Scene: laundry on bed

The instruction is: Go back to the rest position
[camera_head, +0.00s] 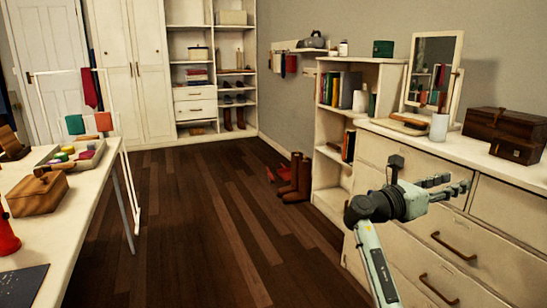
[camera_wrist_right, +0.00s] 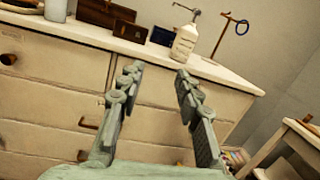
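My right gripper (camera_head: 450,187) is raised in front of the white dresser (camera_head: 405,150) at the right of the head view. Its two fingers are spread apart with nothing between them. In the right wrist view the open fingers (camera_wrist_right: 158,90) point toward the dresser's drawer fronts, apart from them as far as I can tell. My left gripper is not in the head view.
Brown boots (camera_head: 294,180) stand by the bookshelf. A soap bottle (camera_wrist_right: 185,42) stands on the dresser top. The dark wood floor (camera_head: 210,230) between is clear.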

